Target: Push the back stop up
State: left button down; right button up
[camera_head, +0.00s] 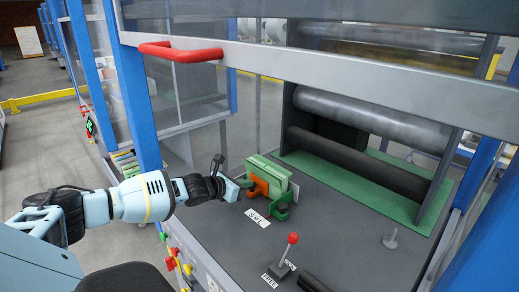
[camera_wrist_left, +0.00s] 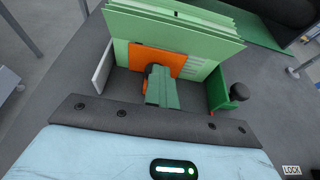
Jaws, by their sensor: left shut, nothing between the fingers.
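An orange plate (camera_head: 258,184), which looks like the back stop, stands in front of several upright light-green sheets (camera_head: 272,170). In the left wrist view the orange plate (camera_wrist_left: 148,56) rises behind the fingers, with the green sheets (camera_wrist_left: 170,28) behind it. My left gripper (camera_head: 239,187) comes in from the left, close to the plate. In the left wrist view its fingers (camera_wrist_left: 160,84) are shut and empty, pointing at the plate. I cannot tell whether they touch it. The plate's lower part is partly hidden by the fingers. My right gripper is out of view.
A green bracket with a dark knob (camera_wrist_left: 238,92) stands at the right of the stack. A red-topped lever (camera_head: 293,239) rises from the grey deck nearer me. A red handle (camera_head: 180,52) and metal rail hang above. Rollers (camera_head: 370,118) stand behind.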

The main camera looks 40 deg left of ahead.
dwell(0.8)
pick_arm(q)
jog(key=c, duration=1.1)
grip_release()
jog(key=shift+d+p+v, duration=0.2)
jog(key=shift+p+v, duration=0.25)
jog(key=shift+v, duration=2.15)
jog(key=p+v, duration=0.1)
jog(key=v, duration=0.3)
jog(key=shift+s+r+p, duration=0.15)
jog(key=shift+r+p, duration=0.2)
jog(key=shift+p, duration=0.05)
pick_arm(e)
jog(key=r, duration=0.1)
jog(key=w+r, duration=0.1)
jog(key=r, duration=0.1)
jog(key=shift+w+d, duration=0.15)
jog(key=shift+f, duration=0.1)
